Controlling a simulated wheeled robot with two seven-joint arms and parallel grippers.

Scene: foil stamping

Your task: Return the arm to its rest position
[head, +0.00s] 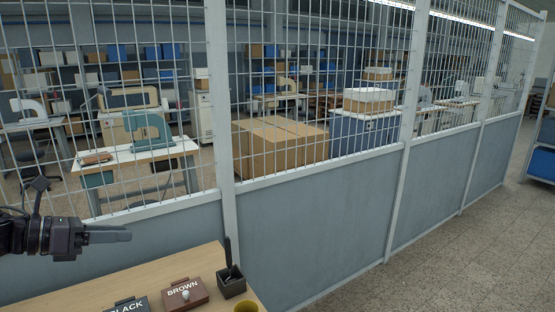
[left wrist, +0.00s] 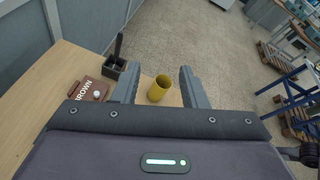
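My left gripper (head: 128,234) comes in from the left edge in the head view, held above the table and pointing right. In the left wrist view the left gripper (left wrist: 161,70) has its two fingers apart with nothing held between them. My right gripper is in neither view.
A wooden table (head: 75,304) carries a box marked BROWN (head: 186,295), one marked BLACK (head: 128,306), a dark holder (head: 232,283) and the yellow cup (head: 246,307). A grey mesh-topped partition (head: 330,222) stands close behind it. Open floor (head: 480,255) lies to the right.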

